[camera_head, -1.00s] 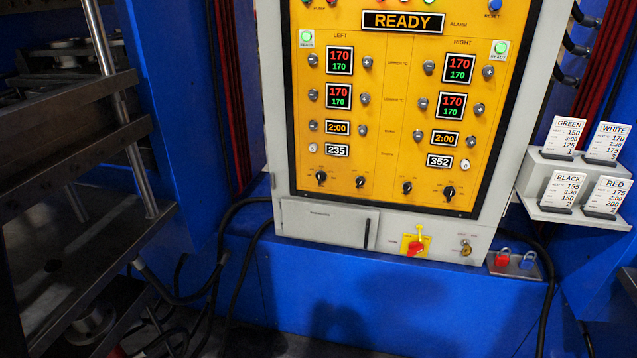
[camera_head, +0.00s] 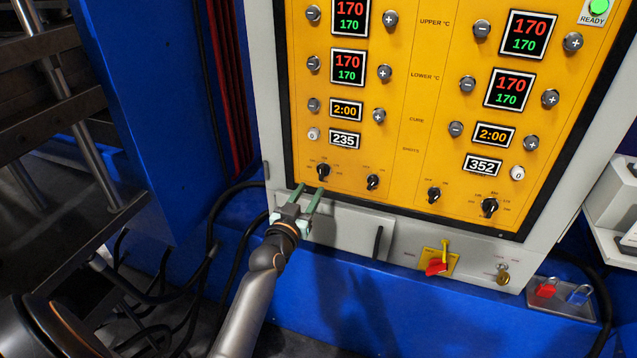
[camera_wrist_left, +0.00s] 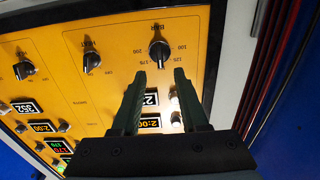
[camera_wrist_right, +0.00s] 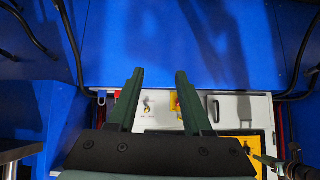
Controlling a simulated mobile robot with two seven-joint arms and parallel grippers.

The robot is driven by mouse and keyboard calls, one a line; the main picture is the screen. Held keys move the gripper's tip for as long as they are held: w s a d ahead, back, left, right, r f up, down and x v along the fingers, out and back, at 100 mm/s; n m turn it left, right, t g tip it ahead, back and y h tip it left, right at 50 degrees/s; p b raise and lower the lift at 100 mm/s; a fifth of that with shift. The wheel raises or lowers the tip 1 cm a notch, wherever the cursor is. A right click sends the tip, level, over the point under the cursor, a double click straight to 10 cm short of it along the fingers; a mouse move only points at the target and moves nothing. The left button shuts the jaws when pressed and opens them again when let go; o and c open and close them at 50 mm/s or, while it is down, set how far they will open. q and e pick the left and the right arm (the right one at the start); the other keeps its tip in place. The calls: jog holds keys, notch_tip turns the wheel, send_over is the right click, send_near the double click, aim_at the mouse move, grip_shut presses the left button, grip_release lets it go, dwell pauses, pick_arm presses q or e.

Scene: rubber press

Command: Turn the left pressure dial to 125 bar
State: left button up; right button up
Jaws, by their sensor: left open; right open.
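The left pressure dial (camera_head: 322,171) is a small black knob at the lower left of the yellow panel. It also shows in the left wrist view (camera_wrist_left: 159,50), upside down, with a BAR scale including 100, 125, 175 and 200. I cannot tell its exact setting. My left gripper (camera_head: 310,190) is open and empty, just below the dial in the head view. In the left wrist view its fingertips (camera_wrist_left: 159,73) straddle the line to the dial, apart from the knob. My right gripper (camera_wrist_right: 160,72) is open and empty, outside the head view.
A smaller black switch (camera_head: 372,182) sits right of the dial. The right side has similar knobs (camera_head: 489,207). A grey drawer-like door (camera_head: 345,232) and a red switch (camera_head: 437,266) lie below the panel. Black cables (camera_head: 212,235) hang left of the cabinet.

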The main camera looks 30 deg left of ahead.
aim_at(320, 174)
pick_arm(q)
jog(key=b+x, duration=0.2)
jog(key=x, duration=0.3)
jog(key=shift+w+f, duration=0.1)
jog(key=shift+w+a+b, duration=0.15)
jog(key=shift+w+b, duration=0.3)
jog(key=shift+w, duration=0.35)
jog(key=c, duration=0.5)
grip_shut()
